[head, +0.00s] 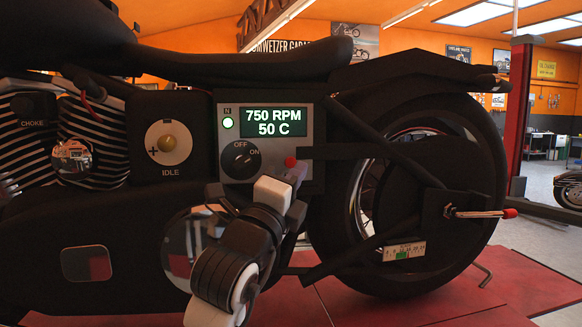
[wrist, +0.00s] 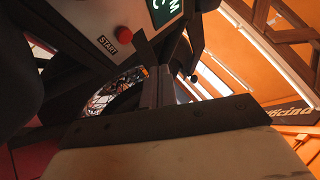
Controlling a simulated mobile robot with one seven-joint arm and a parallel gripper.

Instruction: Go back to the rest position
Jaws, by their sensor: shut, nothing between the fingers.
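My gripper (head: 298,172) is in front of the motorcycle's control panel (head: 313,122) in the head view. It is shut and empty, its tip just below and right of the red button (head: 290,162). From this angle I cannot tell whether it touches the panel. In the wrist view the red button (wrist: 124,34) stands clear beside a START label (wrist: 108,46). My arm covers the panel's lower edge.
The OFF/ON knob (head: 240,160), IDLE dial (head: 168,143) and CHOKE knob (head: 31,106) are left of my gripper. The rear wheel (head: 470,235) is on the right. The motorcycle stands over a red lift platform (head: 440,310). Open floor (head: 535,245) shows at far right.

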